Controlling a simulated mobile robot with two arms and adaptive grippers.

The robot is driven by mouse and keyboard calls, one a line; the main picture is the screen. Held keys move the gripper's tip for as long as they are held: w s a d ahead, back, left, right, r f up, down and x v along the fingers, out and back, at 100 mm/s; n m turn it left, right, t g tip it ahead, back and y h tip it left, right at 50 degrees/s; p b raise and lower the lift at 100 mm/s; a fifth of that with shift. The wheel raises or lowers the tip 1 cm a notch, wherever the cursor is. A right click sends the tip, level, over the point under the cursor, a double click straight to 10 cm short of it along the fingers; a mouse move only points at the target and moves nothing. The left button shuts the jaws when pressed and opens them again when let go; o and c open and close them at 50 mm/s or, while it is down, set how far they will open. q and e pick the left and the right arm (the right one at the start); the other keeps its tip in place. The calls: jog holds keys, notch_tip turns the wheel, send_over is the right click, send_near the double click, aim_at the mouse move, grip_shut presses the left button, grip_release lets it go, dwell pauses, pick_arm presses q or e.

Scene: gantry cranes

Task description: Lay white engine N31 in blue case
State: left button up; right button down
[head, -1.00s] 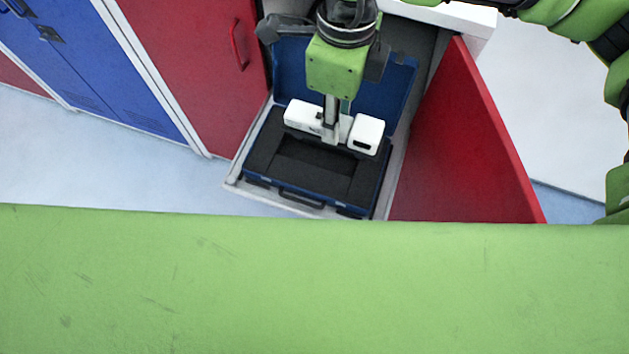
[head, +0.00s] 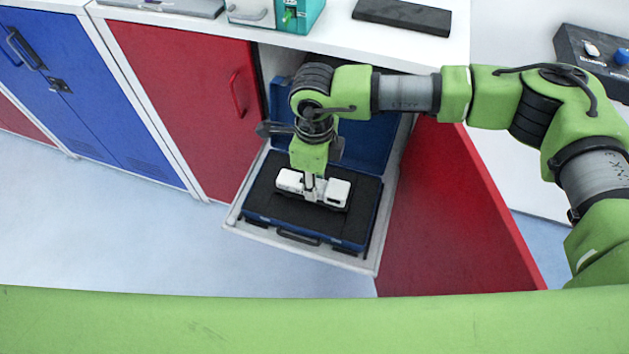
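The blue case (head: 270,219) lies open with dark foam inside, and its raised lid (head: 367,141) stands at the back. The white engine (head: 336,193) lies level, low over the middle of the foam, where it covers the recess. I cannot tell whether it touches the recess floor. My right gripper (head: 314,197) reaches down from above, its fingers closed around the engine's middle. My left gripper is not in view.
The case rests on a light shelf (head: 240,229) in an open cabinet. An open red door (head: 445,215) stands close to its right, a shut red door (head: 190,95) to its left. The white worktop (head: 330,35) overhangs behind. The floor in front is clear.

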jog(key=shift+w+f, duration=1)
jog(key=shift+f, duration=0.25)
notch_tip(320, 180, down, 3)
jog(key=shift+r+p, duration=0.1)
jog(key=shift+p, duration=0.3)
jog(key=shift+s+f+b, duration=0.1)
jog(key=shift+f+b, duration=0.35)
jog(key=shift+b, duration=0.1)
jog(key=c, duration=1.6)
grip_release()
jog(key=shift+s+d, duration=0.1)
jog(key=shift+s, duration=0.05)
jog(key=shift+f, duration=0.15)
